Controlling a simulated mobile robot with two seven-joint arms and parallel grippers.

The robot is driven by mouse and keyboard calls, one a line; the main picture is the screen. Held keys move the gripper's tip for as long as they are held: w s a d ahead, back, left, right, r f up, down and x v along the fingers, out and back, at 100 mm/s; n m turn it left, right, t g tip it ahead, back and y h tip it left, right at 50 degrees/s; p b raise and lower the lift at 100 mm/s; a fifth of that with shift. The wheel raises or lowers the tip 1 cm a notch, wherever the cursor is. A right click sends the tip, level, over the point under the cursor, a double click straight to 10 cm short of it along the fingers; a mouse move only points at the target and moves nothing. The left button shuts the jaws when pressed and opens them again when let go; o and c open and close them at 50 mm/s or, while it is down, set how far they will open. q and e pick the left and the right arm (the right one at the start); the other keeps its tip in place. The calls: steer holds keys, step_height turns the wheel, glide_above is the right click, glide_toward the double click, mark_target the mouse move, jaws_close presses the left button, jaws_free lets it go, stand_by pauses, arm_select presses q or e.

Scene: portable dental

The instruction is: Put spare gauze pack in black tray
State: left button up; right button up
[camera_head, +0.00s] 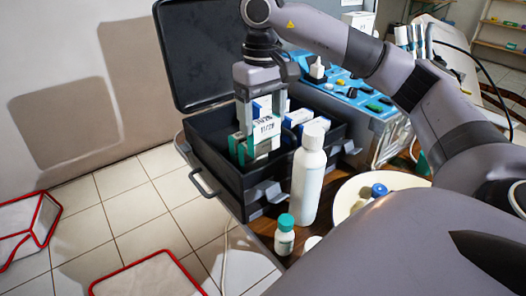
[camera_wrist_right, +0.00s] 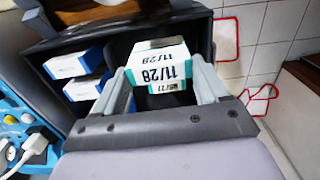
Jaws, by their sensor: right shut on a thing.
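My right gripper (camera_head: 255,138) reaches down over the open black case, whose black tray (camera_head: 228,172) has upright walls. It is shut on a white and green gauze pack (camera_head: 266,134) marked 11/28. In the right wrist view the gauze pack (camera_wrist_right: 160,66) sits between the two fingers (camera_wrist_right: 163,92), over a dark compartment. The pack is low, at about the height of the tray rim; I cannot tell whether it touches the tray floor. Blue and white packs (camera_head: 298,118) lie in the tray to the right; two of these packs (camera_wrist_right: 68,63) also show in the wrist view. My left gripper is not in view.
A white bottle (camera_head: 308,178) and a small teal-capped bottle (camera_head: 285,236) stand in front of the case. A cream bowl (camera_head: 347,196) is to the right. A blue panel (camera_head: 350,92) with knobs stands behind. The case lid (camera_head: 210,50) is raised.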

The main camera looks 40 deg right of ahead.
mark_target(263, 142)
steer(key=shift+f+b, duration=0.3)
steer(key=shift+f, duration=3.1)
steer(key=shift+f, duration=0.15)
steer(key=o, duration=1)
steer(key=shift+o, duration=0.2)
steer(key=shift+r, duration=0.3)
step_height(263, 142, up, 12)
steer(key=p, duration=0.2)
steer(key=shift+a+f+p, duration=0.1)
steer(key=shift+p, duration=0.2)
